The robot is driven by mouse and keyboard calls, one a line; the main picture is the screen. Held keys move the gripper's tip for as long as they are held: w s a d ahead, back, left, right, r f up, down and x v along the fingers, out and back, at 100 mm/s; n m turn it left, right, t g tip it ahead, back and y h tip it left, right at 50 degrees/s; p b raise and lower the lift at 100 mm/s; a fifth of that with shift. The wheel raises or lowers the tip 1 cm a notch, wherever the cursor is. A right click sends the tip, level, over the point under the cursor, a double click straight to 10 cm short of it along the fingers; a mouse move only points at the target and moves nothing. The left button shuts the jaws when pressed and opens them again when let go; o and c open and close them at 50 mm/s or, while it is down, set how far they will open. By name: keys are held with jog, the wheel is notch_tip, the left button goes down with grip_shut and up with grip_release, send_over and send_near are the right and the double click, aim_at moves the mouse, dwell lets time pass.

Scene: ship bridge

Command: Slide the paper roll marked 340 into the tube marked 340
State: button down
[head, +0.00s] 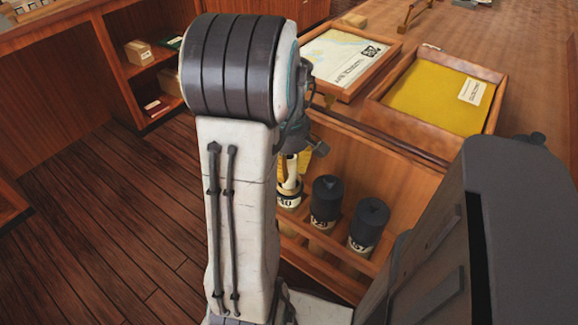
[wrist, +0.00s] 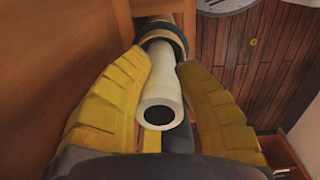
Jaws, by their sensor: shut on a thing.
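The white paper roll (wrist: 166,80) is a hollow cylinder between the yellow fingers of my gripper (wrist: 165,66), which are shut on it. Its near open end faces the wrist camera. Its far end meets the mouth of a dark tube with a tan band (wrist: 183,42); it looks in line with the mouth, but I cannot tell how deep it sits. In the head view the roll (head: 289,184) stands over an uncapped tube (head: 289,201) whose label shows "40", partly hidden by my arm. My gripper (head: 293,168) is just above that tube. No mark is readable on the roll.
Two tubes with black caps, a middle one (head: 326,200) and a right one (head: 367,225), stand beside it in the wooden rack (head: 345,260). Behind are a chart tray (head: 345,60) and a tray with a yellow sheet (head: 440,92). Wooden floor lies open at left.

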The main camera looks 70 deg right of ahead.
jog(key=shift+f, duration=0.25)
jog(key=shift+f+b, duration=0.5)
jog(key=shift+b, duration=0.05)
jog(key=shift+c, duration=1.5)
grip_release()
jog(key=shift+r, duration=0.15)
jog(key=shift+r+p, duration=3.9)
jog(key=shift+r, duration=0.5)
